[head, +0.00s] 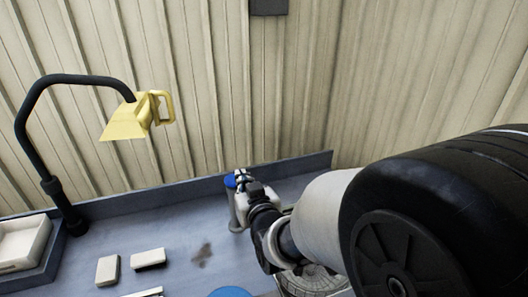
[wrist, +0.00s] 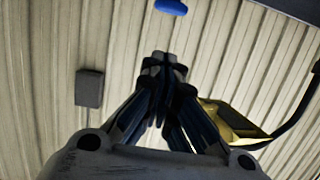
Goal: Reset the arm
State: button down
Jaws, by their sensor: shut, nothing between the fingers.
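My gripper (head: 243,178) is at the middle of the head view, at the end of my arm that comes in from the right. It is in front of or above a pale item with a blue part (head: 231,181) on the bench, and partly covers it; I cannot tell how far apart they are. In the wrist view my gripper (wrist: 163,62) has its fingers together with nothing held, against the ribbed wall. A blue object (wrist: 171,7) shows beyond the fingertips at the top edge.
A grey bench (head: 178,252) carries two small pale blocks (head: 107,270) (head: 148,258) and a pale tray (head: 22,242) at left. A black bent-neck lamp (head: 32,120) with a yellow shade (head: 126,122) rises at left. A dark box (head: 268,6) hangs on the ribbed wall. A blue round thing (head: 230,292) shows at the bottom.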

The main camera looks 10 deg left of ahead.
jog(key=s+d+r+m+g+h, duration=0.2)
jog(key=s+d, duration=0.1)
jog(key=d, duration=0.6)
jog(key=s+d+r+m+g+h, duration=0.1)
jog(key=s+d+h, duration=0.25)
jog(key=d, duration=0.55)
jog(key=s+d+f+m+g+h, duration=0.1)
jog(key=s+d+g, duration=0.1)
jog(key=s+d, duration=0.4)
jog(key=s+d+m+g+h, duration=0.1)
jog(key=s+d, duration=0.5)
jog(key=s, duration=0.9)
jog(key=shift+s+d+f+m+g, duration=0.2)
jog(key=shift+d+f+m+g, duration=0.3)
jog(key=shift+g, duration=0.7)
jog(key=shift+a+r, duration=0.1)
jog(key=shift+a, duration=0.1)
